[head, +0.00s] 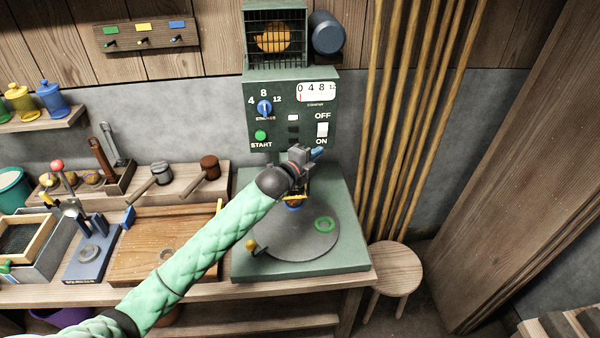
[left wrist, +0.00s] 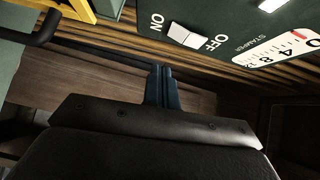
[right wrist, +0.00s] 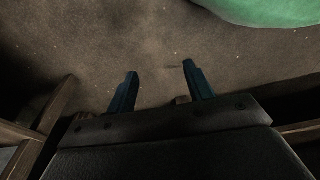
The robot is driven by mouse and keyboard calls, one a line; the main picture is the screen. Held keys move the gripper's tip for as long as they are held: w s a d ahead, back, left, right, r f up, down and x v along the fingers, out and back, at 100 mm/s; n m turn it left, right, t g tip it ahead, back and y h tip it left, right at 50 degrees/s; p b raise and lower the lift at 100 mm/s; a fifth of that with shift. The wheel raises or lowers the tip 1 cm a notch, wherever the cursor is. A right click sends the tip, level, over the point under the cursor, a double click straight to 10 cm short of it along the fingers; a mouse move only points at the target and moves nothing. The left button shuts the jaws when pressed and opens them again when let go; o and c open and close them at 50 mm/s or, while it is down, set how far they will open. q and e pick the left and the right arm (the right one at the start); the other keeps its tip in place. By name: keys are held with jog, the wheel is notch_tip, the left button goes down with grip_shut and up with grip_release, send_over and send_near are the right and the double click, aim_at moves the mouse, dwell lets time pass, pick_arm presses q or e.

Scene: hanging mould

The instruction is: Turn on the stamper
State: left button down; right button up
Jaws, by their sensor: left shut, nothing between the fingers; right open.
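The stamper (head: 255,95) is a dark green machine with a front panel and a round grey plate (head: 290,240) below. Its white rocker switch (head: 322,130) sits between OFF above and ON below; I cannot tell which way it is tipped. The switch also shows in the left wrist view (left wrist: 185,35). My left gripper (head: 318,153) is shut and empty, just below the ON label in the head view. In the left wrist view its closed fingertips (left wrist: 162,68) are apart from the switch. My right gripper (right wrist: 158,72) is open and empty, seen only in the right wrist view.
The panel also has a green START button (head: 260,135), a blue knob (head: 264,108) and a gauge (head: 316,92) with a red needle near 0. Wooden poles (head: 400,130) stand to the right, behind a stool (head: 394,262). Wooden mallets (head: 205,168) lie left.

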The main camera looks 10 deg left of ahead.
pick_arm(q)
jog(key=b+v, duration=0.3)
jog(key=v, duration=0.5)
jog(key=shift+f, duration=0.55)
pick_arm(e)
notch_tip(320, 180, up, 7)
jog(key=w+a, duration=0.2)
jog(key=shift+w+a+g, duration=0.25)
jog(key=shift+g, duration=0.05)
pick_arm(q)
jog(key=shift+w, duration=0.15)
